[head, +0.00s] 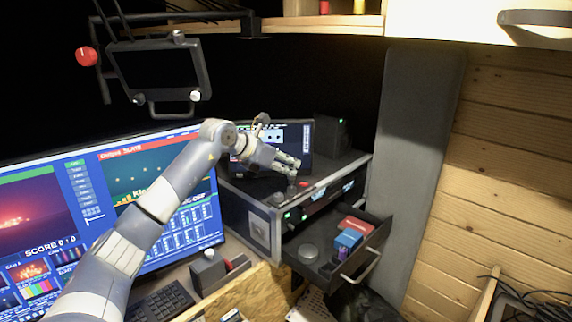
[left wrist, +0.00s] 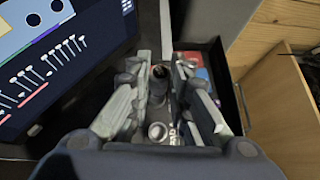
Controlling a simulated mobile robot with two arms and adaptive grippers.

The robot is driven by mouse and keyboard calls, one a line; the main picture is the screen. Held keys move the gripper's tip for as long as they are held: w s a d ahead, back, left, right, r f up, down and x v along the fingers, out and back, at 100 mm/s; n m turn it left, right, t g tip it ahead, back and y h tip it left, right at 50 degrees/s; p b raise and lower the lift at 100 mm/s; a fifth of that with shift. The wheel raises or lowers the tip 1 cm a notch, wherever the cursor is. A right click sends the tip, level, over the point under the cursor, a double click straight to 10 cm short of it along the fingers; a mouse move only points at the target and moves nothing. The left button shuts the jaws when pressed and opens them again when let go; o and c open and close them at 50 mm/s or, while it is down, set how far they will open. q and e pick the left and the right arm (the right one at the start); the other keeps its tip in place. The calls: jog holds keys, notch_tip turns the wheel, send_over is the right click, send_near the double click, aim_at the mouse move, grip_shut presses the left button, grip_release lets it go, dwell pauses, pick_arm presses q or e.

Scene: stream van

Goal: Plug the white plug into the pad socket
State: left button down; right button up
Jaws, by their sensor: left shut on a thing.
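My left gripper (head: 294,165) is over the front part of the rack case's top. In the left wrist view its two fingers (left wrist: 164,72) are close together around a short grey cylinder with a dark, brownish end (left wrist: 158,84). I take this cylinder for the white plug, though it looks grey in the shade and the fingers partly cover it. A round silver socket (left wrist: 157,131) shows between the finger bases, beside lettering that reads "PAD". The plug appears apart from it in this view. My right gripper is in neither view.
The rack case (head: 262,225) has an open drawer (head: 372,250) holding a blue box (head: 348,239), a red box (head: 356,224) and a round grey item. A tilted screen (head: 297,135) stands behind the gripper. A large monitor (head: 120,165) is at the left.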

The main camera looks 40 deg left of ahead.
pick_arm(q)
jog(key=shift+f+b, duration=0.35)
jog(key=shift+f, duration=0.15)
jog(key=shift+f+b, duration=0.75)
jog(key=shift+f, duration=0.25)
jog(key=c, duration=1.4)
grip_release()
jog(key=shift+r, duration=0.1)
jog(key=shift+v, duration=5.95)
